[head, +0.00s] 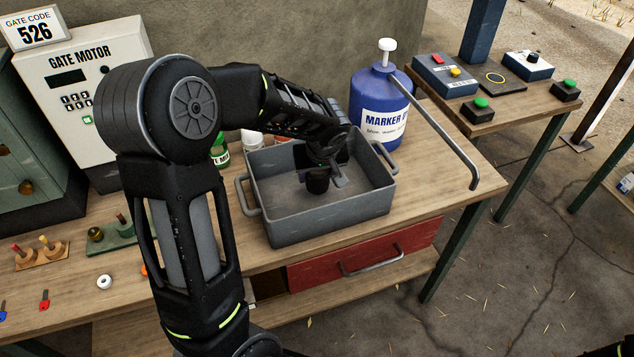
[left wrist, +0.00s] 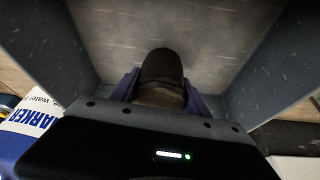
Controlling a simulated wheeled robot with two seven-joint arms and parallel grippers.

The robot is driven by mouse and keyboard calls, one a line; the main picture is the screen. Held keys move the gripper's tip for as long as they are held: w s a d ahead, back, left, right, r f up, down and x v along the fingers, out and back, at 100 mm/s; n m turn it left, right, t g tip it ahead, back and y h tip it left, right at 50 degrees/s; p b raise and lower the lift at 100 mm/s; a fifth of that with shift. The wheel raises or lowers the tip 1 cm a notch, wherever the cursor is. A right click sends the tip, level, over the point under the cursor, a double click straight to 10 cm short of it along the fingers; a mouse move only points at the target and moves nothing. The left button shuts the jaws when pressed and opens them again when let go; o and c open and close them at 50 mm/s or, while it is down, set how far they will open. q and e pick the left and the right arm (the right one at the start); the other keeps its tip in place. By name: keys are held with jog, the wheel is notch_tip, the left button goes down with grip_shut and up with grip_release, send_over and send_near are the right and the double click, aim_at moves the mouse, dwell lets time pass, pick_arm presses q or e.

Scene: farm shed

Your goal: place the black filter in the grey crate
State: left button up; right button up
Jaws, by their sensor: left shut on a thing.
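The black filter (head: 317,181) is a small dark cylinder inside the walls of the grey crate (head: 318,230), which stands on the wooden workbench. My left gripper (head: 322,170) reaches down into the crate and is shut on the filter. In the left wrist view the filter (left wrist: 162,70) sits between the fingers, above the crate floor (left wrist: 205,45). Whether the filter touches the floor is hard to tell.
A blue marker jug (head: 378,105) with a pump and long spout stands right behind the crate. Bottles (head: 251,139) stand behind its left side. A gate motor box (head: 88,85) is at the left. The bench right of the crate (head: 450,165) is mostly clear.

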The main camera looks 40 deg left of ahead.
aim_at(317, 183)
pick_arm(q)
jog(key=shift+f, duration=1.85)
